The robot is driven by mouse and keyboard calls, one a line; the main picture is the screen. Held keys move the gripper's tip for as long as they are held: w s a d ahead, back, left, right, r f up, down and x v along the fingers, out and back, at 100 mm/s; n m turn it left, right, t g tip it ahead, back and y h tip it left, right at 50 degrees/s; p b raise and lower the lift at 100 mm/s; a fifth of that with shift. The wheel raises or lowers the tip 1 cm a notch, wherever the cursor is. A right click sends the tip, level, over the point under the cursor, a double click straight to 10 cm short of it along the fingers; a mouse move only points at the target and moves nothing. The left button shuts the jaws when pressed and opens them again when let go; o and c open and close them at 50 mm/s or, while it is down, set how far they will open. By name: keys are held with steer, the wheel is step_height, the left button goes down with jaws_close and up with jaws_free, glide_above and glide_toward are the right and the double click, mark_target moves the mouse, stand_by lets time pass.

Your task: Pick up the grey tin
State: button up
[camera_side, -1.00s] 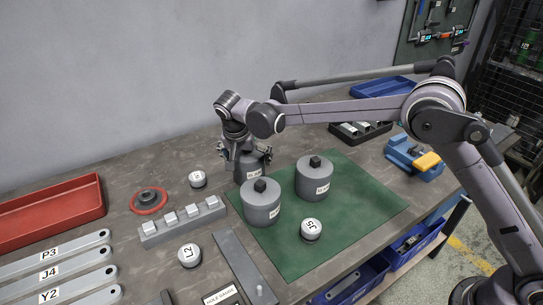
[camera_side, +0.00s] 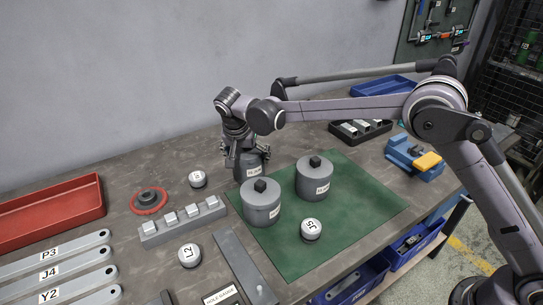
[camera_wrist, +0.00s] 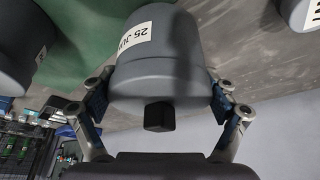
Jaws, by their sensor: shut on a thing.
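Three similar grey tins with black knobs and white labels are in view. One grey tin (camera_side: 254,162) stands at the back edge of the green mat, partly hidden by my gripper (camera_side: 250,160). In the wrist view this tin (camera_wrist: 160,70) fills the middle, its label reading "25 JUN" and its black knob towards me. My gripper (camera_wrist: 158,92) is shut on it, one finger on each side. The second tin (camera_side: 262,207) is at the mat's left edge and the third tin (camera_side: 314,181) is further right on the mat; both are apart from the fingers.
A white-topped round piece labelled J5 (camera_side: 311,230) sits on the green mat (camera_side: 350,215). A grey block row (camera_side: 183,222), a red ring (camera_side: 149,201) and a red tray (camera_side: 50,212) lie to the left. The mat's right part is clear.

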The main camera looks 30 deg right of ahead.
step_height(320, 180, up, 3)
steer(key=s+d+r, duration=0.1)
steer(key=d+r, duration=0.1)
steer(key=d, duration=0.1)
steer(key=s+d+r, duration=0.1)
steer(key=d+r, duration=0.1)
steer(key=d, duration=0.2)
steer(key=s+d+r, duration=0.1)
steer(key=d+r, duration=0.1)
steer(key=d, duration=0.2)
steer(key=shift+r, duration=0.4)
steer(key=s+d, duration=1)
steer(key=d, duration=0.3)
steer(key=s+d, duration=0.9)
steer(key=d, duration=0.3)
steer(key=shift+n+t, duration=0.4)
steer(key=shift+w+a+f, duration=1.25)
steer(key=shift+a+f, duration=0.1)
steer(key=shift+f, duration=0.35)
steer(key=shift+w+a+f, duration=1.3)
steer(key=shift+f, duration=0.45)
steer(key=shift+w+a+f, duration=1.25)
steer(key=shift+a+f, duration=0.1)
steer(key=shift+f, duration=0.35)
steer(key=shift+f, duration=0.1)
steer(key=o, duration=1.1)
steer(key=shift+o, duration=0.2)
